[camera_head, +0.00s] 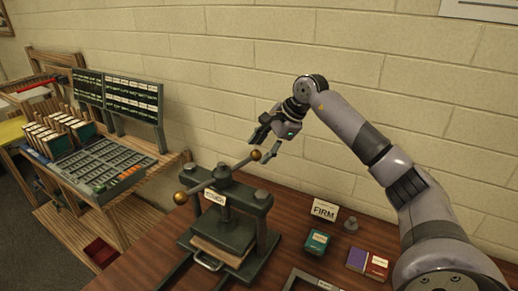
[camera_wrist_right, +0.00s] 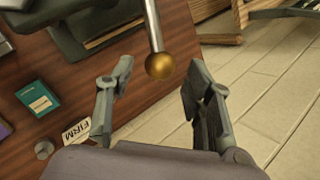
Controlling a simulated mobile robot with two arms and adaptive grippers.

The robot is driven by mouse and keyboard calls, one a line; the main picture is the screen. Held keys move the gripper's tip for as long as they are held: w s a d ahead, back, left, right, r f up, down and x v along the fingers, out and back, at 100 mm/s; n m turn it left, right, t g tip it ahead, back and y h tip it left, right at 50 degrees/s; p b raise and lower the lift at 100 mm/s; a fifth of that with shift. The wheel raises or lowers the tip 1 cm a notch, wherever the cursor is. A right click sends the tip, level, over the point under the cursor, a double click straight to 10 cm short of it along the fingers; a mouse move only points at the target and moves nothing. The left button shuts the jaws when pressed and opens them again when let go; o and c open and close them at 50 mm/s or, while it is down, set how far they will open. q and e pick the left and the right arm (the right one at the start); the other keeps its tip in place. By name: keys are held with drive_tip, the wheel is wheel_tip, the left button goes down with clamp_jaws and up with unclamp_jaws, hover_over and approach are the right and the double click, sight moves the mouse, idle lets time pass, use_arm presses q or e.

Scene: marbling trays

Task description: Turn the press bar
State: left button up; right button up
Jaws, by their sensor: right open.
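The press bar (camera_head: 222,176) is a grey rod with a brass ball on each end. It lies across the top of a dark green press (camera_head: 240,205) on the wooden table in the head view. My right gripper (camera_head: 264,145) is open near the bar's right ball (camera_head: 256,155). In the right wrist view that brass ball (camera_wrist_right: 160,66) lies ahead of and between my right gripper's two fingers (camera_wrist_right: 155,92), with no visible contact. My left gripper is not in view.
A FIRM sign (camera_head: 323,211), a green box (camera_head: 317,241) and a purple and red book (camera_head: 368,263) stand right of the press. A rack with a keypad-like panel (camera_head: 105,168) stands at left. A block wall rises behind the table.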

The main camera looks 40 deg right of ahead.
drive_tip(key=shift+x, duration=1.05)
clamp_jaws()
